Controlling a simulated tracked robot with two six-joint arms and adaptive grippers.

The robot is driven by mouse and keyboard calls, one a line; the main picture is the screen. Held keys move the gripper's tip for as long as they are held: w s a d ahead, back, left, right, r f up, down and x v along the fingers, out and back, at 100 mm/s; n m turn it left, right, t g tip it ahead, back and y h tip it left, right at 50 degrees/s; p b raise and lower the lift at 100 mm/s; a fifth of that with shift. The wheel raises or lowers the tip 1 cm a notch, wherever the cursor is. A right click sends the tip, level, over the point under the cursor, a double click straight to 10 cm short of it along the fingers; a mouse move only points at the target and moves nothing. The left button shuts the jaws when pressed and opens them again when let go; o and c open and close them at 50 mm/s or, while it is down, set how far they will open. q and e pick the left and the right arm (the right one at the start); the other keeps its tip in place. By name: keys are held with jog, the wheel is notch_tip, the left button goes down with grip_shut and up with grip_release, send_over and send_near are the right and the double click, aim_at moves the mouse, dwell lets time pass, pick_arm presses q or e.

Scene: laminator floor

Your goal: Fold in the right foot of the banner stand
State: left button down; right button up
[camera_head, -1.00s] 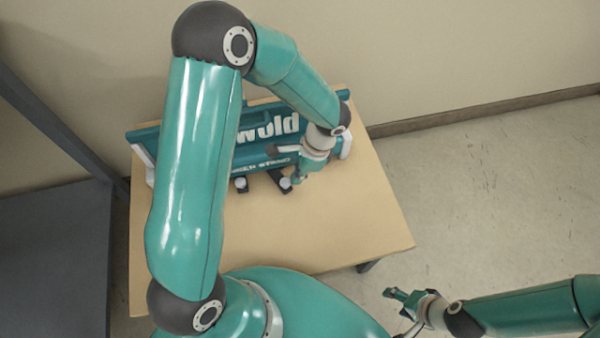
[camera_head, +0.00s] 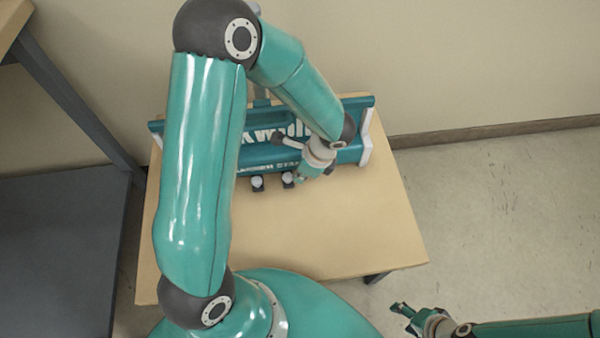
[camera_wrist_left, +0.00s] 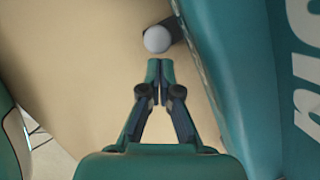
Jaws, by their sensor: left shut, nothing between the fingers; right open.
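The banner stand (camera_head: 347,155) is a long teal case with white lettering and white end caps, lying along the back of the tan table. Two short dark feet with pale round knobs stick out from its front edge: the left foot (camera_head: 257,184) and the right foot (camera_head: 288,179). My left gripper (camera_head: 302,179) is shut and empty, just right of the right foot. In the left wrist view its closed fingertips (camera_wrist_left: 160,64) lie just short of the right foot's knob (camera_wrist_left: 157,39); I cannot tell whether they touch. My right gripper (camera_head: 404,315) is open and empty, off the table's front right.
The table (camera_head: 350,225) is bare in front of the stand. A wall stands close behind it. A grey rack (camera_head: 65,215) is at the left, and open floor (camera_head: 490,220) lies to the right. My left arm hides part of the stand.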

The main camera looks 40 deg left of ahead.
pick_arm(q)
jog(key=d, duration=0.1)
jog(key=w+d, duration=0.1)
jog(key=shift+w+d+r, duration=0.1)
jog(key=shift+d+r, duration=0.1)
jog(key=shift+d, duration=0.15)
jog(key=shift+w+d+r+p, duration=0.15)
jog(key=shift+d+r+p, duration=0.15)
jog(key=shift+r, duration=0.15)
jog(key=shift+w+d+r+p, duration=0.15)
jog(key=shift+d+r+p, duration=0.1)
jog(key=shift+r, duration=0.15)
jog(key=p+v, duration=0.2)
jog(key=v, duration=0.6)
jog(key=shift+p, duration=0.3)
